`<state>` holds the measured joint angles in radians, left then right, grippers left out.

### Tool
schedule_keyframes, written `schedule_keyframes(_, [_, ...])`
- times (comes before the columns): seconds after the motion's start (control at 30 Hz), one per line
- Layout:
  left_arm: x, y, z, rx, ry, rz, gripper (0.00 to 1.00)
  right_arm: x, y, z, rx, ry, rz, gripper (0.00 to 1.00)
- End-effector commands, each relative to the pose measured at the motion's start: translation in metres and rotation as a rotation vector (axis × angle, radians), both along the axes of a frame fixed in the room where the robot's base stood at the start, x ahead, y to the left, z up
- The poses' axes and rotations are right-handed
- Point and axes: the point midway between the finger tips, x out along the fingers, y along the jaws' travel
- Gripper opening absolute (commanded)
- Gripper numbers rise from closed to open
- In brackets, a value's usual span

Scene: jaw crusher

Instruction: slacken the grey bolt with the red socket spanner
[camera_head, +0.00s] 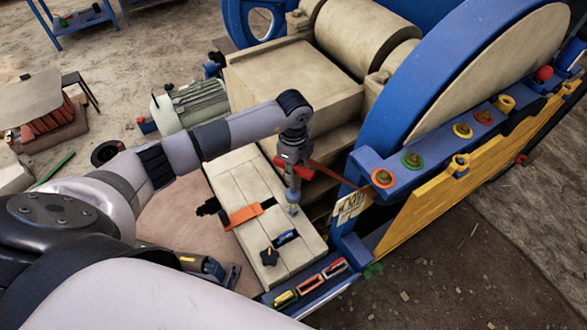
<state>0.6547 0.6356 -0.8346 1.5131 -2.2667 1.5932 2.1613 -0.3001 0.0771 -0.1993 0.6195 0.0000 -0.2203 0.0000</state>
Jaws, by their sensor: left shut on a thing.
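My left arm reaches in from the left over the pale bench of the crusher. Its gripper (294,178) points down and is shut on a small red tool (306,173), which looks like the red socket spanner; the fingers hide much of it. A small blue-grey piece (293,210) shows just below the fingers, above or on the pale top. I cannot tell whether it is the grey bolt or the tool's lower end, nor whether they touch. My right gripper is out of the picture.
A blue beam (440,155) with several coloured bolts runs beside the large blue wheel (395,95). An orange strap (335,176) passes right of the gripper. A blue rack (312,288) holds coloured pieces. A black star knob (269,256) stands on the pale top.

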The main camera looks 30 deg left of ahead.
Motion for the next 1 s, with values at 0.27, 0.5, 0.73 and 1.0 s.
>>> schedule_keyframes(0.27, [0.001, 0.000, -0.008, -0.002, -0.002, -0.001, 0.00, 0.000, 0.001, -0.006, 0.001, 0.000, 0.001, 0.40])
schedule_keyframes(0.5, [0.001, 0.000, -0.030, -0.003, -0.002, -0.001, 0.00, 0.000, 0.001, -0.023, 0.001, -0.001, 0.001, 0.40])
schedule_keyframes(0.73, [0.001, 0.000, -0.044, -0.002, -0.002, -0.001, 0.00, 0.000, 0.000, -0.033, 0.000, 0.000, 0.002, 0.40])
schedule_keyframes(1.0, [0.001, 0.000, -0.048, -0.002, -0.002, -0.001, 0.00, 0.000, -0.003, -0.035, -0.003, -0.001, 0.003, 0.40])
